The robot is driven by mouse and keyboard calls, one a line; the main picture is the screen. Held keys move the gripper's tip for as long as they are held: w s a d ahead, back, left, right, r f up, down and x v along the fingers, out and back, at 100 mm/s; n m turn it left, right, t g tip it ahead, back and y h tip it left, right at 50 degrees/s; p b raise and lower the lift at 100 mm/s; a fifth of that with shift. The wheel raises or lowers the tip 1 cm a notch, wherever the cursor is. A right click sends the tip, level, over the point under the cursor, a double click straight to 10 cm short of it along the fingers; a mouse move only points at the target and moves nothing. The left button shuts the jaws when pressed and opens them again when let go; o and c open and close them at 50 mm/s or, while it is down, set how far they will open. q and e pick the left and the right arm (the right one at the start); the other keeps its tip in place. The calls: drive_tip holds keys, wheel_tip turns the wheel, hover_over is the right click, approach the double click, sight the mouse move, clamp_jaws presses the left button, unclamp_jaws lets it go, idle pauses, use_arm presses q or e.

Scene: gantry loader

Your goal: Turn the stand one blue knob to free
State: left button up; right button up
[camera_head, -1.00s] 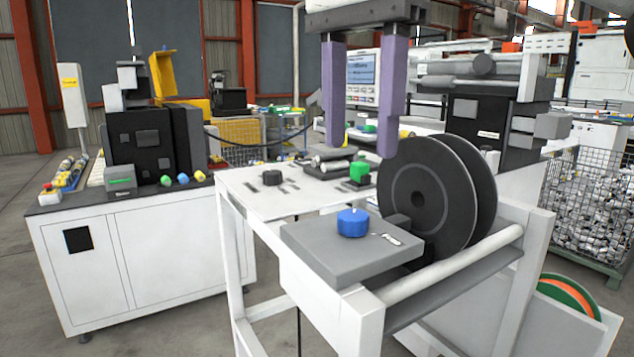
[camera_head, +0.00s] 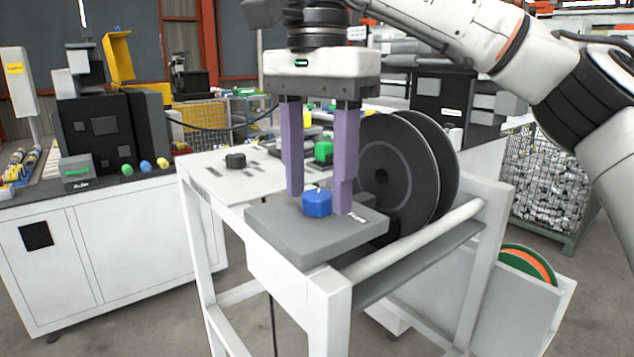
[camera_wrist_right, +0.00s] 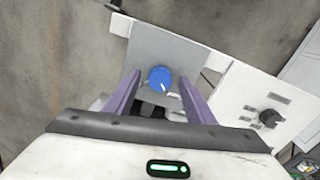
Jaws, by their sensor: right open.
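The blue knob (camera_head: 317,203) stands on a grey plate (camera_head: 290,236) at the near end of the white stand. A small white pointer mark shows on its top in the right wrist view (camera_wrist_right: 160,78). My right gripper (camera_head: 319,203) is open, with its purple fingers pointing down on either side of the knob. In the head view the fingertips reach about knob height. A gap shows between each finger and the knob, and I see no contact. In the right wrist view the knob lies between and just beyond the fingertips. My left gripper is not in view.
A large black reel (camera_head: 396,170) stands right behind the plate, close to the right finger. A white cabinet (camera_head: 110,250) is at the left.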

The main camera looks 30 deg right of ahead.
drive_tip(key=shift+f, duration=0.35)
drive_tip(key=shift+c, duration=0.4)
drive_tip(key=c, duration=1)
